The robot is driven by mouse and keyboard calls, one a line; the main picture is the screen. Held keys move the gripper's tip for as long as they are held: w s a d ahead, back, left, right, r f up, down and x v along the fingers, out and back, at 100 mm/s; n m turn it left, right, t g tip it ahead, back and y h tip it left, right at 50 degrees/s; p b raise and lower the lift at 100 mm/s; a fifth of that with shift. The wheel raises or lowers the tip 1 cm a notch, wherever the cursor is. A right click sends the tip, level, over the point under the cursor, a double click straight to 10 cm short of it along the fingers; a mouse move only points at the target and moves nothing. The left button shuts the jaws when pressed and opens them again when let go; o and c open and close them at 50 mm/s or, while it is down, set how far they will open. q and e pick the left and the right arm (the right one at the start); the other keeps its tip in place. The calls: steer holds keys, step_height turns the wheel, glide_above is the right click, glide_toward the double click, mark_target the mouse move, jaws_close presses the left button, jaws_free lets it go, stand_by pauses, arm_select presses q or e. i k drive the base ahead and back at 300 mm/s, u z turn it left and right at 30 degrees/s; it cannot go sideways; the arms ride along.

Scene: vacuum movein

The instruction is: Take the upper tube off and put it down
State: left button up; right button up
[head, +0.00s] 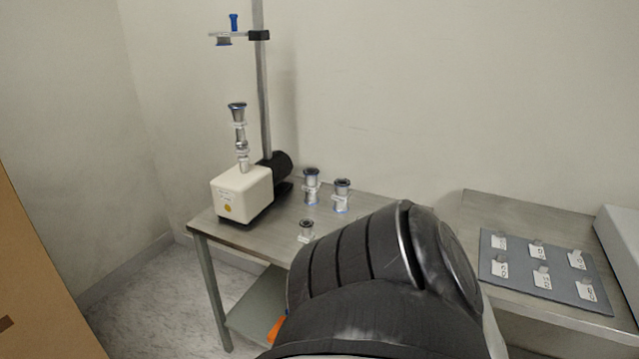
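A white pump box (241,193) with a yellow round label stands at the back left of the metal table. A metal tube stack rises from its top. The upper tube (239,115) has a dark open flange at its top end and stands upright on the lower fitting (242,153). No gripper touches the stack. Neither of my grippers shows. A large black link of my arm fills the lower middle and hides part of the table.
Three short metal tube pieces (311,187), (341,195), (306,231) stand on the metal table (243,236). A pole (264,90) behind the pump carries a bracket (228,37) with a blue knob. A grey board (540,270) with several labelled pieces lies on the right table.

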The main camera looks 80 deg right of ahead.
mark_target(237, 109)
steer(key=k, duration=1.1)
steer(key=z, duration=1.95)
steer(key=i, duration=0.5)
